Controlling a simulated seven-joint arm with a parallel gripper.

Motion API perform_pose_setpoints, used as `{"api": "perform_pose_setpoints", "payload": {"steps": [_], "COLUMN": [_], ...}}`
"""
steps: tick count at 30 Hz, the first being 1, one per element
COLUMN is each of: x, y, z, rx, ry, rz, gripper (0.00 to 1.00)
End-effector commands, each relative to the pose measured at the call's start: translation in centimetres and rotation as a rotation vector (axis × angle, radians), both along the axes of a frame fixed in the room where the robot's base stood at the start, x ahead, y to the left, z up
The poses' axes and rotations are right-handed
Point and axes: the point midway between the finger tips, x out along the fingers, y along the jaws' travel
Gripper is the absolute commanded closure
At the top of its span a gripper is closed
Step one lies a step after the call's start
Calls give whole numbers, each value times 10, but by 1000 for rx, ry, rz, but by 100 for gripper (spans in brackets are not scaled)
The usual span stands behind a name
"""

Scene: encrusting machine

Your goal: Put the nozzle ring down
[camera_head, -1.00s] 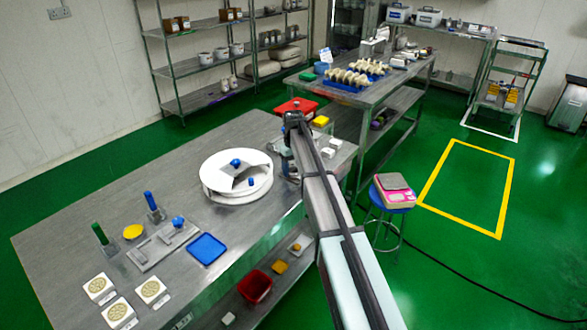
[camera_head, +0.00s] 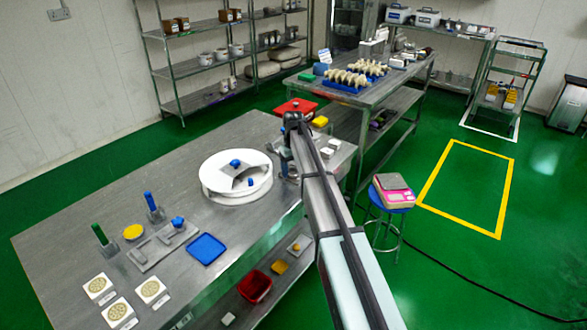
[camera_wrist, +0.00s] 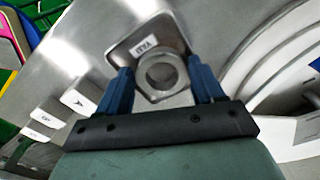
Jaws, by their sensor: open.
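The nozzle ring (camera_wrist: 161,72), a grey metal ring with a round hole, shows in the wrist view between the two blue fingers of my gripper (camera_wrist: 162,86). It lies on or just above a small metal tray (camera_wrist: 124,50) with a white label. My gripper is open, with a finger on each side of the ring; I cannot tell whether either finger touches it. In the head view, my gripper is over the table's right part, beside the white round unit (camera_head: 236,185), and my arm hides the ring.
White blocks (camera_head: 327,153) stand right of my gripper. A red tray (camera_head: 296,106) and a yellow block (camera_head: 320,121) are behind it. A blue tray (camera_head: 207,249) lies at the table's front. The table's back left (camera_head: 130,180) is clear.

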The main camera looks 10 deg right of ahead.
Motion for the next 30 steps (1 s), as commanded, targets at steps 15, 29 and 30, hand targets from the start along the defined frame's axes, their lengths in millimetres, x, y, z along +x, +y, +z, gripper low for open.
{"api": "perform_pose_setpoints", "payload": {"steps": [15, 29, 30], "x": [-3, -3, -3], "y": [2, 2, 2], "z": [66, 121, 122], "rx": [2, 2, 2], "ry": [12, 12, 12], "rz": [2, 2, 2], "gripper": [14, 14, 14]}}
